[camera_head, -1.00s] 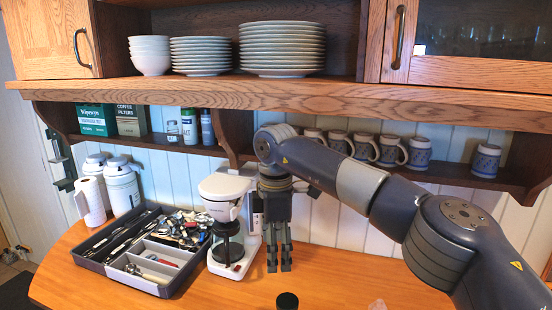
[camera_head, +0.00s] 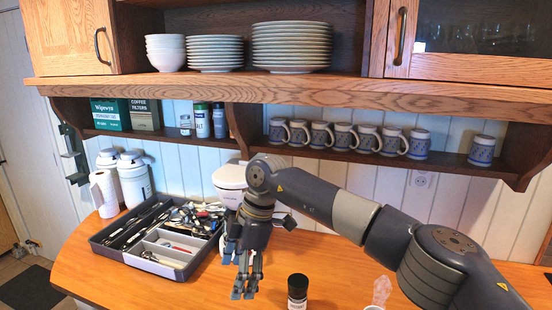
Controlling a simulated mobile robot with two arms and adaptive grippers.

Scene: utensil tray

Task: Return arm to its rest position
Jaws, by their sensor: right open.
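My right arm comes in from the right side of the head view. Its gripper (camera_head: 246,272) is open and points down, with nothing seen between the fingers. It hangs over the wooden counter, in front of the white coffee maker (camera_head: 231,178), and hides most of it. The grey utensil tray (camera_head: 160,270) lies to the left of the gripper, filled with several metal utensils (camera_head: 195,220). The gripper looks apart from the tray in the picture. My left gripper is not in view.
A dark jar (camera_head: 297,290) and a clear object (camera_head: 381,291) stand on the counter (camera_head: 340,265) right of the gripper. White canisters (camera_head: 134,180) and a paper roll (camera_head: 104,194) stand behind the tray. Above are a shelf of mugs (camera_head: 420,144) and stacked plates (camera_head: 291,46).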

